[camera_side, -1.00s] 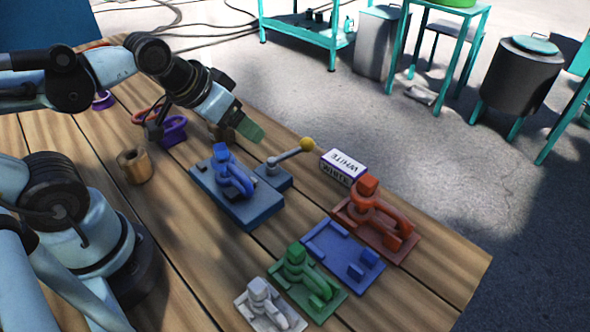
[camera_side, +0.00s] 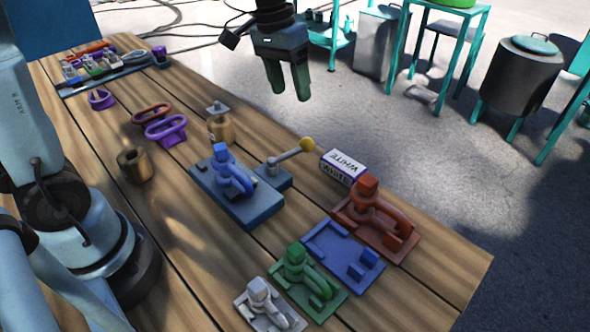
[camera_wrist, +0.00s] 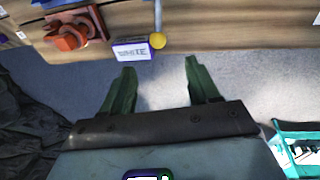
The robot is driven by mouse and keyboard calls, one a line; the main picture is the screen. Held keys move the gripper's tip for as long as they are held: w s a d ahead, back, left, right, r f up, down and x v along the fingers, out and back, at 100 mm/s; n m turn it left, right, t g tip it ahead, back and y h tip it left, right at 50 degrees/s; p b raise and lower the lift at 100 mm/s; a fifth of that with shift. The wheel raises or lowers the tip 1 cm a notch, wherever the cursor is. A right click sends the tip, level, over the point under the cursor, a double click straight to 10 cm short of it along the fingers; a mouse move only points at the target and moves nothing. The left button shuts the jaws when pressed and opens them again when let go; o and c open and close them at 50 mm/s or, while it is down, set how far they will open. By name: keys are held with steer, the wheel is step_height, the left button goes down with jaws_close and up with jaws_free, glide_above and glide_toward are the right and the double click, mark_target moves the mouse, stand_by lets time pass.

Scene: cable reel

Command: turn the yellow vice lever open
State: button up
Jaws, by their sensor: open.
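The vice lever is a grey bar (camera_side: 283,159) with a yellow ball knob (camera_side: 306,144). It slants up to the right from a small blue block (camera_side: 273,177) beside the blue vice (camera_side: 231,180). The yellow knob also shows at the top of the wrist view (camera_wrist: 157,40), beyond the fingertips. My gripper (camera_side: 290,97) has green fingers that point down and stand apart, with nothing between them. It hangs above and behind the lever in the side view, clear of it. In the wrist view the open fingers (camera_wrist: 160,68) are over the floor past the table edge.
A box marked WHITE (camera_side: 342,167) stands close right of the knob. A red clamp (camera_side: 375,218), a blue tray (camera_side: 330,243) and a green clamp (camera_side: 305,277) lie in front. Brass cylinders (camera_side: 134,166) and purple rings (camera_side: 166,131) are left of the vice.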

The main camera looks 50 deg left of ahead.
mark_target(290, 155)
steer(key=shift+g, duration=0.7)
steer(key=w+f, duration=0.1)
steer(key=f, duration=0.3)
steer(key=d+f, duration=0.1)
steer(key=f, duration=0.3)
steer(key=w+d+f, duration=0.1)
steer(key=f, duration=0.3)
steer(key=shift+w+d+f, duration=0.2)
steer(key=shift+w+f, duration=0.1)
steer(key=shift+f, duration=0.1)
jaws_close()
